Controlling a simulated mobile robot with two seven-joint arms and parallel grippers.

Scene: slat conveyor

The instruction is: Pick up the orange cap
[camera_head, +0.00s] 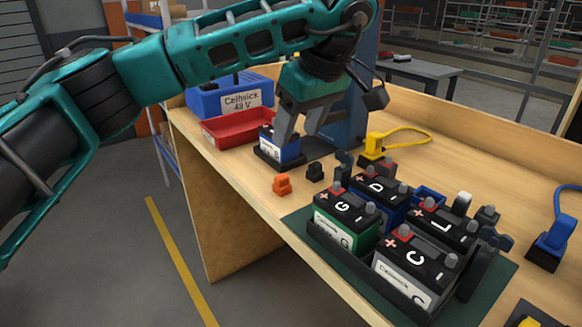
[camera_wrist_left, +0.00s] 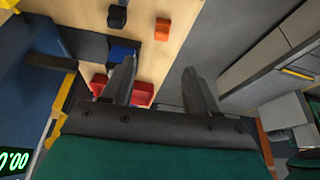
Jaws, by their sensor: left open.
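The orange cap (camera_head: 282,184) stands on the wooden bench near its front left edge. It also shows at the top of the left wrist view (camera_wrist_left: 162,29), apart from my fingers. My left gripper (camera_head: 297,132) is open and empty, above and behind the cap in the head view, near a blue and white battery (camera_head: 278,148). The fingers also show in the left wrist view (camera_wrist_left: 157,68), with a clear gap between them. My right gripper is in neither view.
A black cap (camera_head: 314,172) stands just right of the orange one. A tray of lettered batteries (camera_head: 343,256) lies on a green mat at the right. A red bin (camera_head: 240,129) and a blue bin (camera_head: 202,103) sit at the back left. A yellow plug (camera_head: 374,145) lies farther back.

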